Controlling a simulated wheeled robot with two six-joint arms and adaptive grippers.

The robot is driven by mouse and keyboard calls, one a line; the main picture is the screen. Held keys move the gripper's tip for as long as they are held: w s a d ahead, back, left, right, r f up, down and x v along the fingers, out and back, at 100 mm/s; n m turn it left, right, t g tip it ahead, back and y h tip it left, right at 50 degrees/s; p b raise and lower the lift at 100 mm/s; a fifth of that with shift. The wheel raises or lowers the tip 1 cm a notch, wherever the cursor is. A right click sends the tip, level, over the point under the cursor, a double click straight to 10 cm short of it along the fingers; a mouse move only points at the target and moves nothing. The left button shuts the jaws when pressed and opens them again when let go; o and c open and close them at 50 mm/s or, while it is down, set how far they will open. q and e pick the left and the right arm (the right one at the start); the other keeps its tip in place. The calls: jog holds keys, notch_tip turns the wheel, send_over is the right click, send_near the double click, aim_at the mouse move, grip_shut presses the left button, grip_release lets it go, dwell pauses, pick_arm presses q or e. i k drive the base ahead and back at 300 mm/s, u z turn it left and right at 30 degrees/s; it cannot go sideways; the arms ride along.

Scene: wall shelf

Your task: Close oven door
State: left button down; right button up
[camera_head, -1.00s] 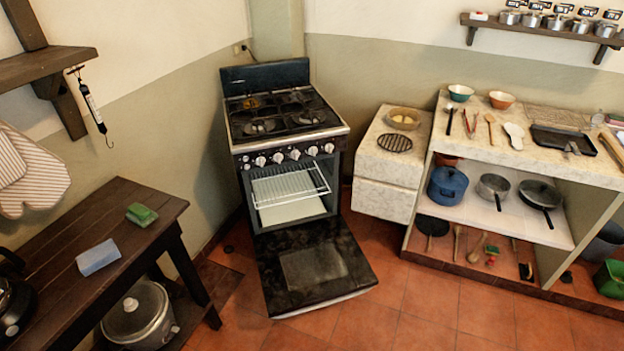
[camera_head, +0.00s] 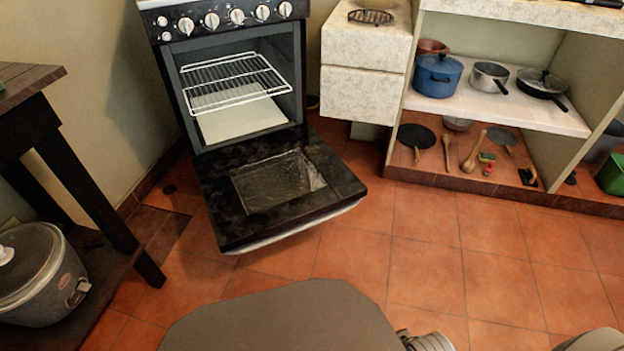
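The oven (camera_head: 155,75) stands at the upper left of the middle, and its top is cut off by the upper frame edge. Its black door (camera_head: 215,205), with a glass pane, is folded down and lies open, roughly level, toward me. A white wire rack (camera_head: 235,82) and a pale tray or panel (camera_head: 240,120) show in the open cavity. A row of knobs (camera_head: 236,16) runs above the opening. Neither of my grippers is in view. Grey parts of my own body show along the bottom edge.
A dark wooden table (camera_head: 75,165) stands at the left, with a lidded pot (camera_head: 40,275) on its lower shelf. A pale drawer cabinet (camera_head: 362,95) is right of the oven. A shelf unit (camera_head: 410,105) with pans stands farther right. The tiled floor (camera_head: 440,260) before it is clear.

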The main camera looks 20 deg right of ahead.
aim_at(259, 192)
jog(key=z, duration=0.5)
jog(key=k, duration=0.5)
jog(key=z, duration=1.1)
jog(key=i, duration=1.35)
jog(key=u, duration=0.55)
